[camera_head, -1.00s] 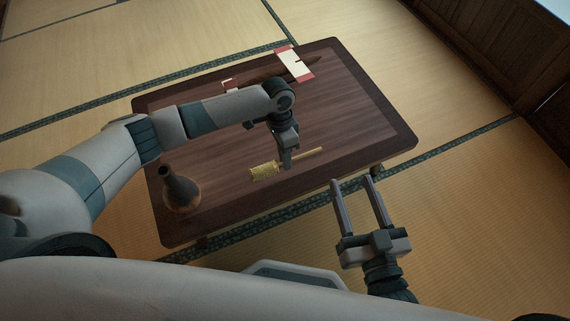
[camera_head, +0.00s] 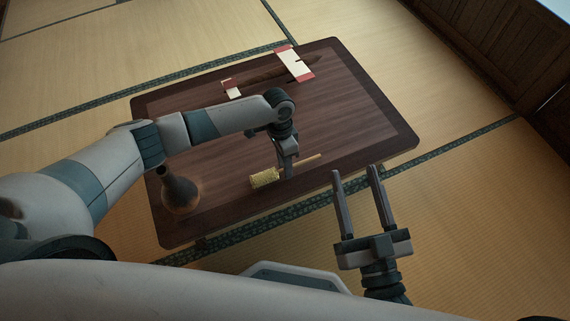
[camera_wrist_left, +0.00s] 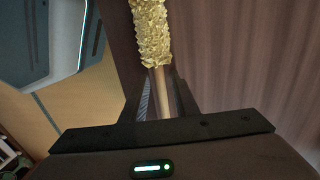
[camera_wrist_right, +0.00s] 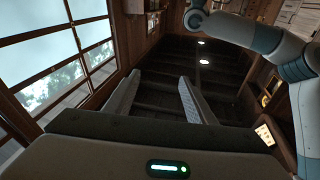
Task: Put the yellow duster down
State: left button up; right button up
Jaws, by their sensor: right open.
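The yellow duster (camera_head: 265,177) has a fluffy yellow head and a thin wooden handle. It is at the front part of the dark wooden low table (camera_head: 220,156), its head pointing left. My left gripper (camera_head: 287,173) points down and is shut on the handle just behind the head. In the left wrist view, the duster head (camera_wrist_left: 152,30) extends beyond the fingers (camera_wrist_left: 163,95). I cannot tell whether the duster touches the tabletop. My right gripper (camera_head: 356,174) is open and empty, in front of the table's right front edge; its spread fingers also show in the right wrist view (camera_wrist_right: 157,92).
A dark bottle-shaped vase (camera_head: 179,190) stands at the table's left front corner. The table's right half is clear. Tatami floor (camera_head: 470,215) surrounds it.

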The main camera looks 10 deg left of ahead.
pick_arm(q)
jog(key=shift+r, duration=0.15)
jog(key=shift+w+r, duration=0.1)
jog(key=shift+r, duration=0.05)
notch_tip(320, 180, up, 12)
jog(key=w+a+p, duration=0.1)
jog(key=p, duration=0.2)
jog(key=shift+w+a+f, duration=0.15)
jog(key=shift+w+f, duration=0.1)
jog(key=shift+w, duration=0.15)
pick_arm(e)
notch_tip(320, 180, down, 10)
jog(key=d+g+h, duration=0.2)
jog(key=g, duration=0.4)
jog(key=shift+s+d, duration=0.2)
jog(key=shift+s, duration=0.2)
jog(key=shift+f, duration=0.1)
